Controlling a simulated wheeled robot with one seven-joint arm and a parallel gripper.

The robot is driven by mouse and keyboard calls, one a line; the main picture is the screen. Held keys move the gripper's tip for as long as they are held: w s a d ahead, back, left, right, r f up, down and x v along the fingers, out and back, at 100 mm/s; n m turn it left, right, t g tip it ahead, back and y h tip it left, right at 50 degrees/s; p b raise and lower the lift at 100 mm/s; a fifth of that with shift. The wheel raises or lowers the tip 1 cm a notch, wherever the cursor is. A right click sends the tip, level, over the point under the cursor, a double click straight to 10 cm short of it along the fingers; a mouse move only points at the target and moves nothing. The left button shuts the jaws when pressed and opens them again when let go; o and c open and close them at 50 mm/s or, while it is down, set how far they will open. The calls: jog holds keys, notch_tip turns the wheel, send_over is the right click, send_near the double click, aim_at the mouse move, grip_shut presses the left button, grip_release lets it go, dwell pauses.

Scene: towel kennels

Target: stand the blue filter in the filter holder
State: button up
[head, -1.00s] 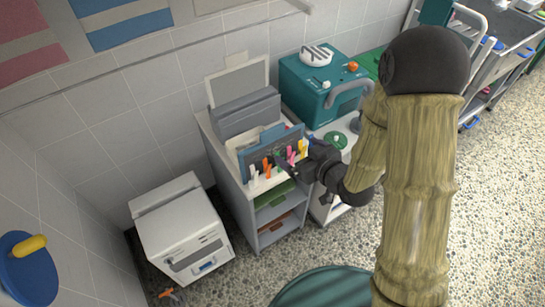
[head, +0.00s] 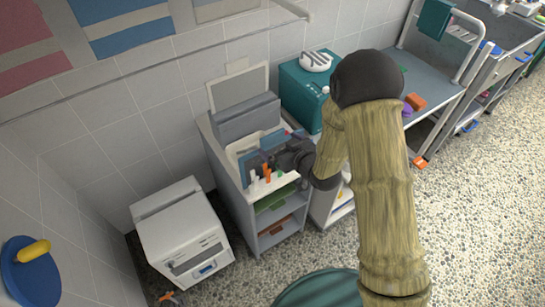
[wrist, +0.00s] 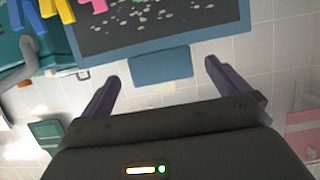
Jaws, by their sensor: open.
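The blue filter (wrist: 160,25) fills the top middle of the wrist view, a blue-framed dark panel with pale specks. Its blue tab (wrist: 160,68) lies in the gap between my fingers, not visibly touched by either. In the head view the filter (head: 251,162) stands behind a row of coloured pegs (head: 266,170) on the grey cabinet, partly hidden by my gripper. My gripper (wrist: 161,72) is open and empty; in the head view it (head: 285,158) is over the filter's right part. I cannot tell which part is the filter holder.
The grey cabinet (head: 232,190) has open shelves below. A teal machine (head: 302,92) stands behind my arm. A white appliance (head: 182,235) sits on the floor at left. A cart (head: 437,80) with an orange block (head: 416,102) is at right. The pebbled floor in front is mostly clear.

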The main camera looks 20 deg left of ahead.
aim_at(274, 139)
jog(key=shift+w, duration=0.1)
jog(key=shift+w+a+p, duration=0.25)
jog(key=shift+a+p, duration=0.05)
jog(key=shift+a, duration=0.05)
jog(key=p+x, duration=0.1)
jog(key=x, duration=0.3)
jog(key=shift+a+f, duration=0.1)
jog(key=shift+f, duration=0.05)
jog(key=c, duration=1.3)
jog(key=shift+c, duration=0.2)
